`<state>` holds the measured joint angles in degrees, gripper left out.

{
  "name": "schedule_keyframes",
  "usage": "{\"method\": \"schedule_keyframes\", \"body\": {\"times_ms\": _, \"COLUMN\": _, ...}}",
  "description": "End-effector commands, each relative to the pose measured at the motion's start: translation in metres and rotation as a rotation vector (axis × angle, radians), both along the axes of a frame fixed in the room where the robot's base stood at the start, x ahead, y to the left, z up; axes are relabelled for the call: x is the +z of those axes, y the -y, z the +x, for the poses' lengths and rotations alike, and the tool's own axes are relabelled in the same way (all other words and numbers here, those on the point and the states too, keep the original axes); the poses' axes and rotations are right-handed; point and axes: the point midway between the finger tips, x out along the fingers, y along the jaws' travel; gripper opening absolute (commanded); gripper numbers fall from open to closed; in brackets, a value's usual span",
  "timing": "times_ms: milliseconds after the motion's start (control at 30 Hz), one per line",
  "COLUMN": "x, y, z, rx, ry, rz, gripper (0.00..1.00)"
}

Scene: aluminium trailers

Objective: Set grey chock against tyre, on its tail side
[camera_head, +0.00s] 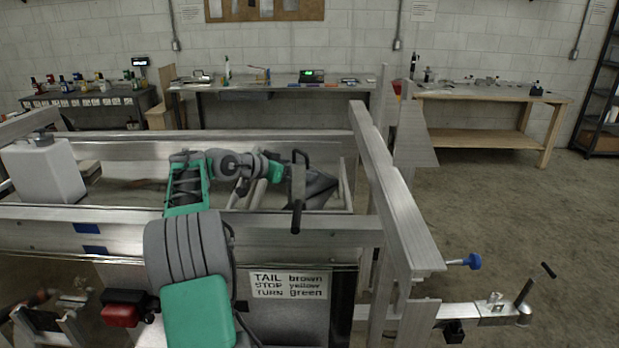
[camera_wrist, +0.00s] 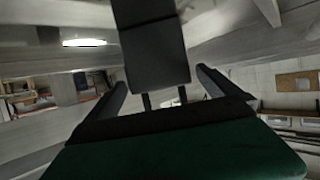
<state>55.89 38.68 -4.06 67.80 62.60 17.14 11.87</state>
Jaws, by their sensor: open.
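My gripper (camera_head: 298,190) is over the trailer bed, near the right end of the trailer (camera_head: 290,222). In the wrist view its two fingers (camera_wrist: 165,90) stand wide apart, so it is open. A dark block (camera_wrist: 152,45) shows beyond and between the fingers; I cannot tell what it is or whether it touches them. A dark grey wedge-like shape (camera_head: 322,190) shows just right of my gripper in the head view, partly hidden; I cannot tell whether it is the grey chock. No tyre can be made out in either view.
Upright aluminium rails (camera_head: 395,190) stand at the trailer's right end, with a hitch bar (camera_head: 490,311) beyond. A white container (camera_head: 45,170) is at the left. A red lamp (camera_head: 120,314) and a label (camera_head: 288,285) are near the front.

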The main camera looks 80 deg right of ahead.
Motion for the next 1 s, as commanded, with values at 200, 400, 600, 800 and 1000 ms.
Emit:
{"method": "schedule_keyframes", "body": {"times_ms": 200, "x": -0.012, "y": 0.027, "z": -0.018, "rx": -0.001, "ry": 0.0, "rz": 0.0, "gripper": 1.0}}
{"method": "schedule_keyframes", "body": {"times_ms": 400, "x": -0.023, "y": 0.048, "z": -0.031, "rx": 0.001, "ry": 0.001, "rz": -0.001, "gripper": 1.0}}
{"method": "schedule_keyframes", "body": {"times_ms": 600, "x": -0.024, "y": 0.049, "z": -0.03, "rx": 0.002, "ry": 0.002, "rz": -0.001, "gripper": 1.0}}
{"method": "schedule_keyframes", "body": {"times_ms": 800, "x": -0.024, "y": 0.049, "z": -0.03, "rx": 0.003, "ry": 0.001, "rz": -0.001, "gripper": 0.84}}
{"method": "schedule_keyframes", "body": {"times_ms": 1000, "x": -0.024, "y": 0.049, "z": -0.03, "rx": 0.003, "ry": 0.001, "rz": -0.001, "gripper": 0.67}}
